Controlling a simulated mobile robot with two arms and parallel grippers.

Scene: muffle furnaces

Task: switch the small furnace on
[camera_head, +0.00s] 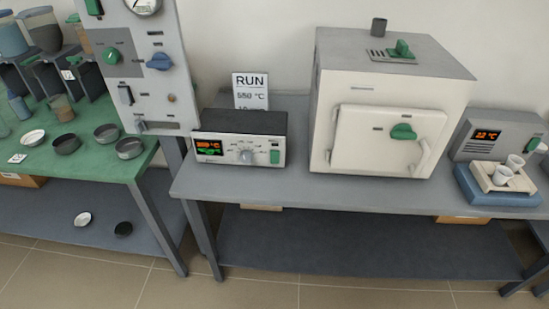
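A white box furnace (340,168) with a grey top stands on the grey bench. Its front door (375,145) is closed and carries a green knob (403,131) and a handle at the right. To its left is a dark control unit (240,122) with a lit orange and green display (209,147), a grey dial (246,156) and a green switch (275,157). The switch's position is too small to tell. I cannot tell from labels which unit belongs to the small furnace. Neither of my grippers is in view.
A RUN sign (250,84) stands behind the control unit. A grey panel (141,60) with knobs rises at the left. A grey unit (480,141) reading about 22 °C stands at the right, behind a tray (487,183) with crucibles. Dishes lie on the green table (95,166).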

